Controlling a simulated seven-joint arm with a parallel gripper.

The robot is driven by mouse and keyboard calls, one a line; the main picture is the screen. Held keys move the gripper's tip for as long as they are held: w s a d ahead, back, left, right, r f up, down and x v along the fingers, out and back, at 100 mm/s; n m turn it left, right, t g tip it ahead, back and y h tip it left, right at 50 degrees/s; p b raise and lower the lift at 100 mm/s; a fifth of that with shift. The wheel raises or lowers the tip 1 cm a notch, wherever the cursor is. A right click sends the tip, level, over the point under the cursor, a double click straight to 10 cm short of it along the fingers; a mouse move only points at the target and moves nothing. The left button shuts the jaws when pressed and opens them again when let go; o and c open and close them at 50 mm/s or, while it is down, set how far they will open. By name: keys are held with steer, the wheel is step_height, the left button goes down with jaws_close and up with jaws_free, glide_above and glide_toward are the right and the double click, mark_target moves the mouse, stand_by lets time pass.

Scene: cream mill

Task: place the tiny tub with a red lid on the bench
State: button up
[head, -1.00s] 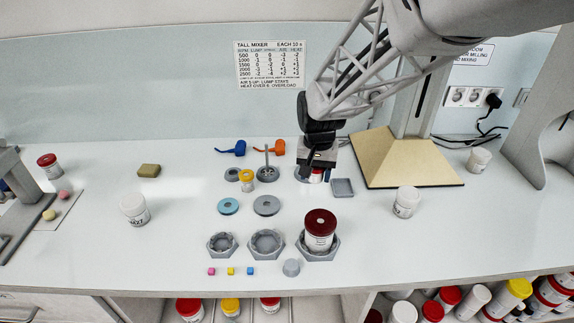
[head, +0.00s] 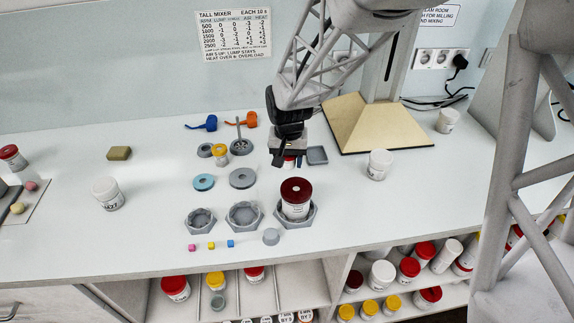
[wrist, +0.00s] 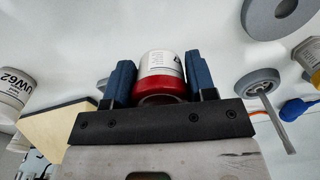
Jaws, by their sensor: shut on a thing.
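The tiny tub with a red lid (wrist: 160,68) is white with a printed label. In the wrist view it sits between the two blue fingers of my gripper (wrist: 160,85), with its red end nearest the palm. My gripper is shut on it. In the head view my gripper (head: 287,158) is low over the back middle of the bench (head: 140,230), and only a bit of the tub (head: 289,163) shows beneath it. I cannot tell whether the tub touches the bench.
A grey square tray (head: 317,155) stands just right of my gripper. A yellow-lidded tub (head: 220,154) and a grey ring (head: 242,178) are to the left. A larger dark-red-lidded tub (head: 295,198) stands in a hexagonal holder in front. White tubs (head: 379,165) stand apart.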

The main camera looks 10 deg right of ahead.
mark_target(288, 176)
steer(key=shift+f, duration=1.85)
steer(key=shift+f, duration=0.1)
steer(key=o, duration=0.9)
step_height(288, 176, up, 12)
steer(key=shift+r, duration=0.1)
steer(key=shift+s+d+r, duration=0.1)
steer(key=shift+s, duration=0.05)
